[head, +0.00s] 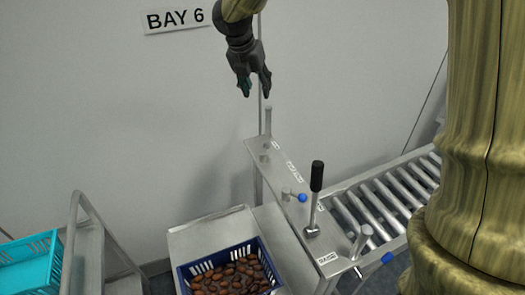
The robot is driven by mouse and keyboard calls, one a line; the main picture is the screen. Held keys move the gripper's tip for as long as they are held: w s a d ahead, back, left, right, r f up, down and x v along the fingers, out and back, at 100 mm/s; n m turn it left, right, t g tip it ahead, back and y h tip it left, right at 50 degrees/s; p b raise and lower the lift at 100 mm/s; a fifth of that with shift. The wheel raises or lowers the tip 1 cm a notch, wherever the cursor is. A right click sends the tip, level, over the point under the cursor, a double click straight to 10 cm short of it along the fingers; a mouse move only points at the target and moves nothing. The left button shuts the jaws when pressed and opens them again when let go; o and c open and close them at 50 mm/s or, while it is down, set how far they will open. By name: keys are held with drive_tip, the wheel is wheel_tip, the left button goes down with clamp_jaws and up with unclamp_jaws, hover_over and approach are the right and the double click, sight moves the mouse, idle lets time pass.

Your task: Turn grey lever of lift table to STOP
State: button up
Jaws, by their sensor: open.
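My gripper (256,87) is open and empty, pointing down near the wall, above the far end of a grey control ledge (274,167). A grey upright lever or post (267,121) stands at that far end, just below my fingertips in the picture and apart from them. A second grey upright piece (361,241) stands at the near end. Between them are a lever with a black grip (316,177), roughly upright, and a short grey arm with a blue knob (302,198). Small labels lie along the ledge; their words are too small to read, so the STOP mark cannot be told.
A blue crate of brown dates (248,247) sits on a grey platform (215,238) left of the ledge. A roller conveyor (390,201) lies to the right, with another blue knob (387,257) near it. The wall has a BAY 6 sign (176,19).

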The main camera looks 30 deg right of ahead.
drive_tip(key=b, duration=1.4)
approach(265, 148)
drive_tip(key=x, duration=0.9)
drive_tip(key=shift+w+r, duration=0.1)
